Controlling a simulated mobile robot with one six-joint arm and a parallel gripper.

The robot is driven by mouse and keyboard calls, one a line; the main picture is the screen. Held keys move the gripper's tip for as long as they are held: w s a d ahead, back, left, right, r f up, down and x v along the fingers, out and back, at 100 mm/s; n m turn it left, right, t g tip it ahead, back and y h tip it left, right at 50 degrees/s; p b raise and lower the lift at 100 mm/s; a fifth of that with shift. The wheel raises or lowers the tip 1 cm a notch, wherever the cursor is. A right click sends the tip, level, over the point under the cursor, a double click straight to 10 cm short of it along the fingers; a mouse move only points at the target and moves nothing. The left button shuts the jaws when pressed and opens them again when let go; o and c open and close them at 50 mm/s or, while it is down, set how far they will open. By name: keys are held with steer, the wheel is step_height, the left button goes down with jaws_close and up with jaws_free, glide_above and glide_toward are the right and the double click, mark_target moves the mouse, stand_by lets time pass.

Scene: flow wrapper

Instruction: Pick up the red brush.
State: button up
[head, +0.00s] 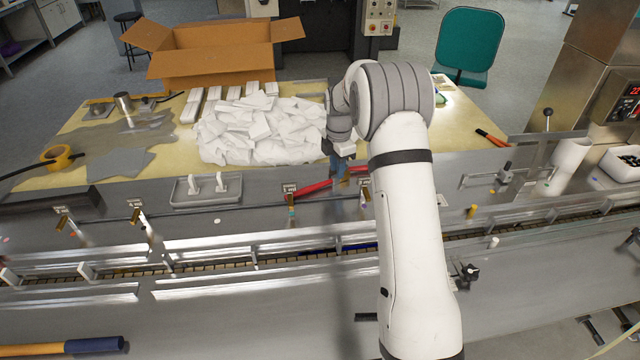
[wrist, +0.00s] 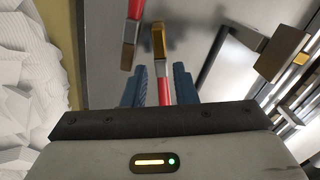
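My gripper (wrist: 158,88) points down at the metal top beside the white pile. In the wrist view its blue fingers stand apart, with a narrow red handle (wrist: 164,92) between them and a visible gap on the left, so it looks open. Ahead of the handle are a silver band and a tan tip (wrist: 158,40), which look like the same brush. A second red handle (wrist: 135,8) with a metal band and brown bristles lies ahead and left. In the head view red shows left (head: 314,188) and right (head: 356,170) of my gripper (head: 343,178); its fingers partly hide the area.
A white crumpled pile (head: 262,130) lies beside my gripper. A grey tray (head: 206,190) is left. The conveyor rail (head: 250,244), with small brackets, runs in front. A cardboard box (head: 220,62) is behind. Orange-and-black tools (head: 491,137) lie right.

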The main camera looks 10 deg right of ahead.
steer(key=shift+f, duration=1.55)
steer(key=shift+c, duration=0.3)
jaws_close()
